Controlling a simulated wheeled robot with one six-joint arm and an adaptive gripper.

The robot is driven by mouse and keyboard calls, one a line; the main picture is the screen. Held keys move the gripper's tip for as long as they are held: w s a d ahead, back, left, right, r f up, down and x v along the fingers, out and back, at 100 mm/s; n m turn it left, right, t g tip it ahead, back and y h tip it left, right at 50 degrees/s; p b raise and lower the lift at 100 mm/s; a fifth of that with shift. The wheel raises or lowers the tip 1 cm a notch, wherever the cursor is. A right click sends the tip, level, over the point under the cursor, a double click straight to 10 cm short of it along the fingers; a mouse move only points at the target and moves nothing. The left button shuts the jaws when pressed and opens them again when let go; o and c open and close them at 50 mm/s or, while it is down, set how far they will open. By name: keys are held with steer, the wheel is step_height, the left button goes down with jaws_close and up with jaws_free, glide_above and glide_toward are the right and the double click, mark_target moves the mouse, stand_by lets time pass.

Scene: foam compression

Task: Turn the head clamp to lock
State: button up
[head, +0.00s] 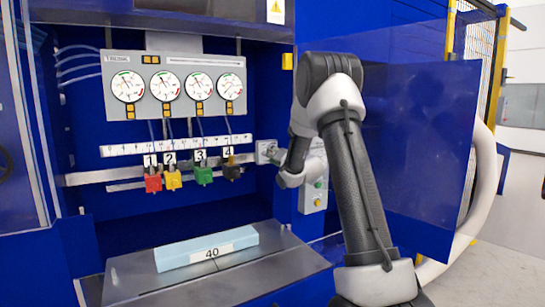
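A small light-grey fitting (263,149) sits at the right end of the horizontal metal rail, on the blue machine's inner wall. It may be the head clamp; I cannot tell for sure, nor whether it is locked. My gripper (277,156) is at the fitting's right side, small and partly hidden by my own wrist. It looks very close to the fitting, but I cannot tell whether it touches it. Whether the fingers are open or shut does not show.
Red (153,183), yellow (173,180), green (203,175) and black (231,171) blocks hang below the gauge panel (148,112). A light-blue foam slab (190,252) marked 40 lies on the metal bed (135,284). A button box (313,196) and blue door (425,155) are close to my arm.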

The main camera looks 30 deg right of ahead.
jaws_close()
steer(key=shift+n, duration=0.4)
steer(key=n, duration=0.9)
steer(key=shift+d+f, duration=0.15)
steer(key=shift+d, duration=0.1)
steer(key=shift+n, duration=0.4)
jaws_free()
